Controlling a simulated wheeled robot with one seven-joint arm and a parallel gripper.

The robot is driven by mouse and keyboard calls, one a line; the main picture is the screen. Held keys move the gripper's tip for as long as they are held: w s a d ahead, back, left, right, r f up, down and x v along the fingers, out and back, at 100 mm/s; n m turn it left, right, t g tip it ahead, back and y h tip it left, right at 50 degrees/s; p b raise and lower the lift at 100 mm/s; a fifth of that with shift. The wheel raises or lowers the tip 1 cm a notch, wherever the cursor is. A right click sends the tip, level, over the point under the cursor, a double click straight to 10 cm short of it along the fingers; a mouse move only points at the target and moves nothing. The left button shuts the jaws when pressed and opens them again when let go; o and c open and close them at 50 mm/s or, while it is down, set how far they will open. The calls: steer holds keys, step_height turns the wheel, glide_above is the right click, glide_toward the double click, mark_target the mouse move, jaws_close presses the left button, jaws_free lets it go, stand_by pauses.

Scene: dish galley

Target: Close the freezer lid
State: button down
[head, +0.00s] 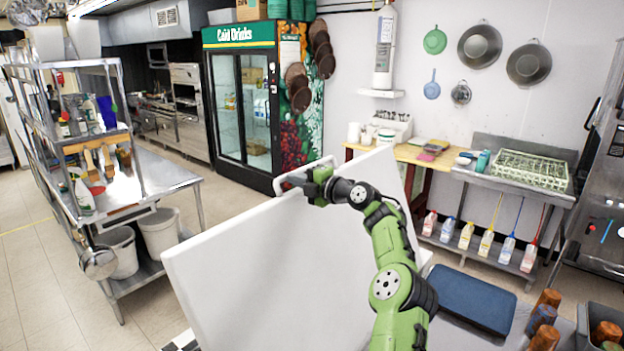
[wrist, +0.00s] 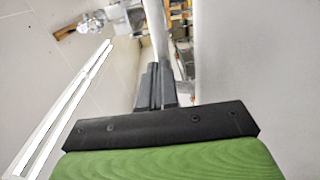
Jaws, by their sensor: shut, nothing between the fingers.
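The freezer lid (head: 265,265) is a large white panel standing raised and tilted in front of me in the head view. My green arm reaches across it, and my gripper (head: 290,183) is at its upper edge, beside a pale bar-like piece that may be its handle. In the wrist view, my gripper's dark fingers (wrist: 156,88) are together with nothing between them. A plain white surface, likely the lid (wrist: 255,75), fills the right side close to the fingers. I cannot tell whether they touch it. The freezer's opening is hidden in the head view.
A steel prep table (head: 150,180) with shelves stands at the left, white bins (head: 158,232) below it. A drinks fridge (head: 240,105) is behind the lid. A wooden table (head: 400,155) and a steel sink bench (head: 475,178) line the back right. Tiled floor is open at left.

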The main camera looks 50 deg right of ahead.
steer(key=s, duration=0.1)
steer(key=s+r, duration=0.1)
steer(key=shift+s+d+r, duration=0.1)
steer(key=shift+s+r, duration=0.05)
steer(key=shift+s, duration=0.2)
steer(key=shift+s+d+f+b, duration=0.15)
steer(key=shift+s+f+b, duration=0.15)
steer(key=shift+b, duration=0.25)
steer(key=s+d+r+b, duration=0.1)
steer(key=s+b, duration=0.4)
steer(key=s, duration=1)
steer(key=g, duration=0.4)
glide_toward(271, 210)
steer(key=p+x, duration=0.3)
steer(key=x, duration=0.3)
steer(key=shift+w+a+r, duration=0.1)
steer(key=shift+w+f, duration=0.25)
steer(key=shift+w, duration=0.05)
